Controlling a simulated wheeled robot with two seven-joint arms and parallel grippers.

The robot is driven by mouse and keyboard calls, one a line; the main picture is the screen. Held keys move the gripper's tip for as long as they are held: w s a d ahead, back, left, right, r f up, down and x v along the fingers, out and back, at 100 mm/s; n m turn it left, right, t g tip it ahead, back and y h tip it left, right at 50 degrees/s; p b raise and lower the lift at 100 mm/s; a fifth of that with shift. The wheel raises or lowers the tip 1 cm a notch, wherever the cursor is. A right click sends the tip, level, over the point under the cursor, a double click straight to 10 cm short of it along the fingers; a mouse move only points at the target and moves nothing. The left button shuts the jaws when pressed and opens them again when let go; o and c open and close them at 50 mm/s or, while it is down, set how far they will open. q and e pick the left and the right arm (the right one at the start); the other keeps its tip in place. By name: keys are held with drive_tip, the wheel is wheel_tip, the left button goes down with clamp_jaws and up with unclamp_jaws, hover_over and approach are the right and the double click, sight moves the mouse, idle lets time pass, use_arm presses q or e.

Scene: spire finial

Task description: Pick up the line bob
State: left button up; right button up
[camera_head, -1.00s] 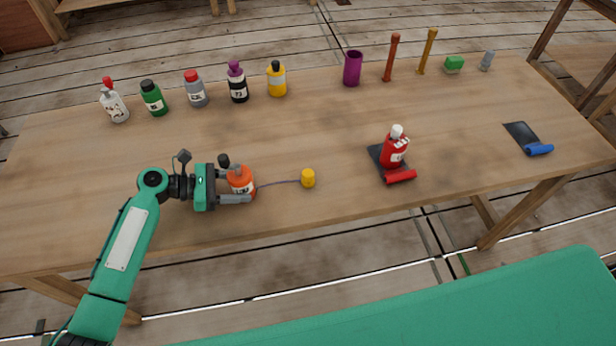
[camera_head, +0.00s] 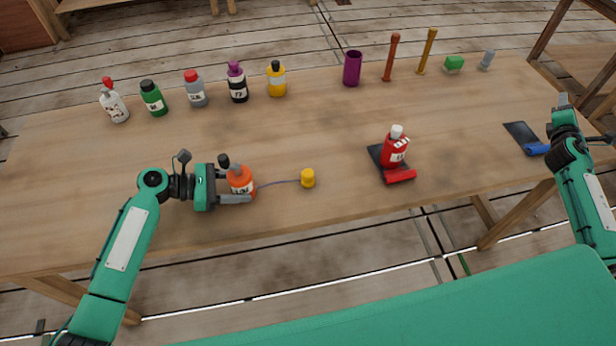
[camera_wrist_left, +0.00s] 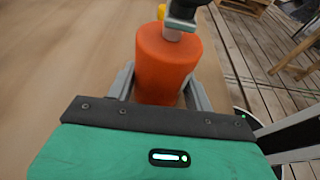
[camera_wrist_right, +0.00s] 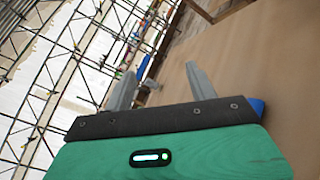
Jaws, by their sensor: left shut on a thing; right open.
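The line bob looks to be the small yellow cylinder (camera_head: 307,179) standing on the table right of the orange bottle (camera_head: 241,183). A thin grey line runs along the table between them. My right gripper (camera_head: 563,103) is at the table's right end, far from the yellow cylinder. In the right wrist view its fingers (camera_wrist_right: 163,82) are apart and empty.
A red bottle (camera_head: 394,148) stands on a dark pad with a red roll (camera_head: 400,176). A dark pad with a blue roll (camera_head: 537,149) lies near my right gripper. Several bottles, a purple cup (camera_head: 352,68) and upright sticks line the back. The table (camera_head: 300,130) is clear around the yellow cylinder.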

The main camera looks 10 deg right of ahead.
drive_tip(key=w+a+f+m+g+y, duration=0.1)
drive_tip(key=w+a+f+y, duration=0.1)
drive_tip(key=w+a, duration=0.6)
drive_tip(key=w+a+f+m+g+y, duration=0.1)
drive_tip(key=w+a+f+y, duration=0.15)
drive_tip(key=a, duration=0.85)
drive_tip(key=w+a+f+m+y, duration=0.1)
drive_tip(key=w+a+y, duration=0.2)
drive_tip(key=w+a, duration=0.5)
drive_tip(key=a+r+n+g+y, duration=0.1)
drive_tip(key=a+n+g+y, duration=0.25)
drive_tip(key=a, duration=1.85)
drive_tip(key=n+g+y, duration=0.1)
drive_tip(key=n+g, duration=0.6)
drive_tip(key=g, duration=0.1)
approach(308, 173)
drive_tip(key=shift+t, duration=0.25)
wheel_tip(308, 173, down, 11)
drive_tip(key=shift+s+d+f, duration=0.1)
drive_tip(key=shift+s, duration=0.05)
drive_tip(key=c, duration=1.1)
